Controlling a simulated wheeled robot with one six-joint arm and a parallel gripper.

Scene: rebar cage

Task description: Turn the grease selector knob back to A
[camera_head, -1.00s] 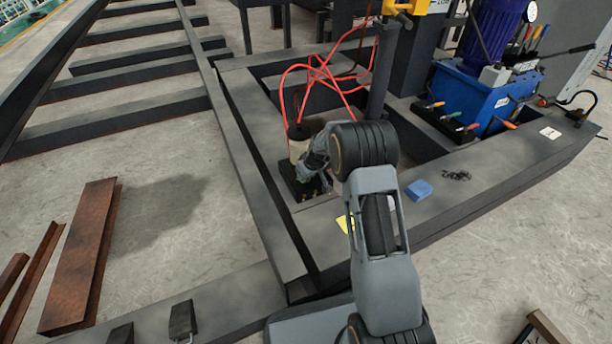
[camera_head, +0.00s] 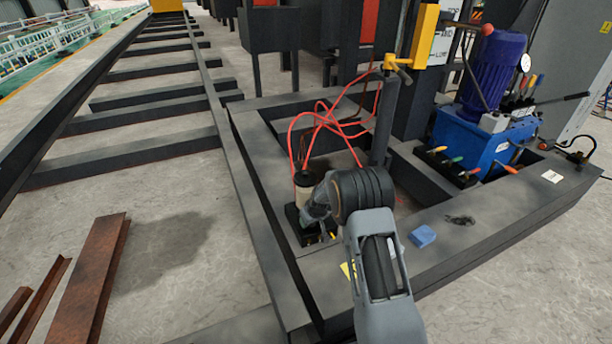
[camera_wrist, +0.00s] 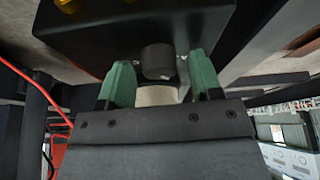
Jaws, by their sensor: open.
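The grease pump stands inside the dark frame, with a pale reservoir (camera_head: 309,196) under a black cap and red hoses running from it. Its dark base (camera_head: 292,222) is partly hidden by my arm. In the wrist view a black housing (camera_wrist: 105,32) fills the top, with a short dark round knob (camera_wrist: 158,62) on it. My gripper (camera_wrist: 160,88) has its green fingers apart, one on each side of the knob. I cannot tell whether they touch it. A pale round part shows behind, between the fingers. No letter A or pointer mark is readable. In the head view my gripper is largely hidden at the pump.
Red hoses (camera_head: 330,118) loop above the pump beside a dark post (camera_head: 386,120). A blue hydraulic unit (camera_head: 470,142) stands at right. Rusty steel (camera_head: 90,280) lies at left.

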